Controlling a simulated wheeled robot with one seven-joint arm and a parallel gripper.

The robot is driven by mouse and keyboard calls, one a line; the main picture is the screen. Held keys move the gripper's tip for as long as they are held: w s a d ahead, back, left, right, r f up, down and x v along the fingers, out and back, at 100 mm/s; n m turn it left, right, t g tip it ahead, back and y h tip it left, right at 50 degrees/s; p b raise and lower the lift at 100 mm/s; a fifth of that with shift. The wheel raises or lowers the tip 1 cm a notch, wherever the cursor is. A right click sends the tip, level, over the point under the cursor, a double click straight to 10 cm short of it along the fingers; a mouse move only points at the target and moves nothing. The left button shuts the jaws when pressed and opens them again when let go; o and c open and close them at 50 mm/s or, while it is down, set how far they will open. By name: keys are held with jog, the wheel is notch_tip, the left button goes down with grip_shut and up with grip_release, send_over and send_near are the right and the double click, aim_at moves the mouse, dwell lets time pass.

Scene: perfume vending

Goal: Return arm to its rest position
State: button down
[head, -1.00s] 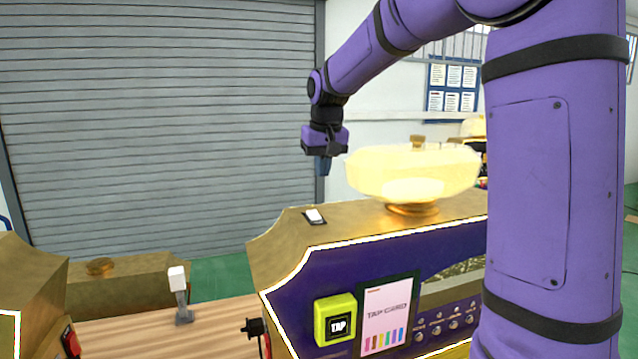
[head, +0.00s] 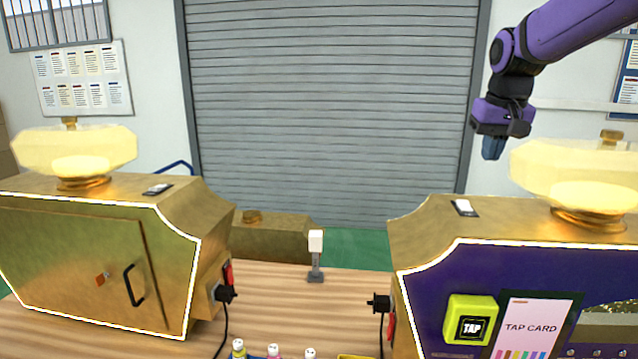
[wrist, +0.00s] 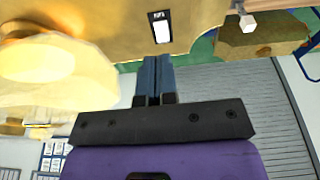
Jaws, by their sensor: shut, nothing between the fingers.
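My gripper (head: 493,147) hangs in the air at the right of the head view, fingers pointing down and closed together. It is above the purple-fronted vending machine (head: 425,268), near the white rocker switch (head: 464,207) on its gold top. In the wrist view my gripper's blue fingers (wrist: 156,68) lie side by side with nothing between them, and the switch (wrist: 161,30) shows just beyond their tips. A glowing perfume-bottle ornament (head: 575,172) stands on that machine, to the right of my gripper.
A gold machine (head: 75,250) with a handled door stands at the left. The wooden table (head: 300,300) between the machines carries a small white post (head: 316,250), black plugs and small bottles (head: 273,350) at the front. A grey shutter (head: 330,100) closes the back.

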jog(key=s+a+f+t, duration=0.1)
jog(key=s+a+f, duration=0.1)
jog(key=s, duration=0.7)
jog(key=s+a+f+n, duration=0.1)
jog(key=s+a, duration=0.1)
jog(key=s, duration=0.7)
jog(key=s+a+f+n+t, duration=0.1)
jog(key=s+a+f, duration=0.1)
jog(key=s, duration=0.7)
jog(key=shift+s+a+f+t+y, duration=0.2)
jog(key=shift+a+f+t+y, duration=0.1)
jog(key=shift+a, duration=0.05)
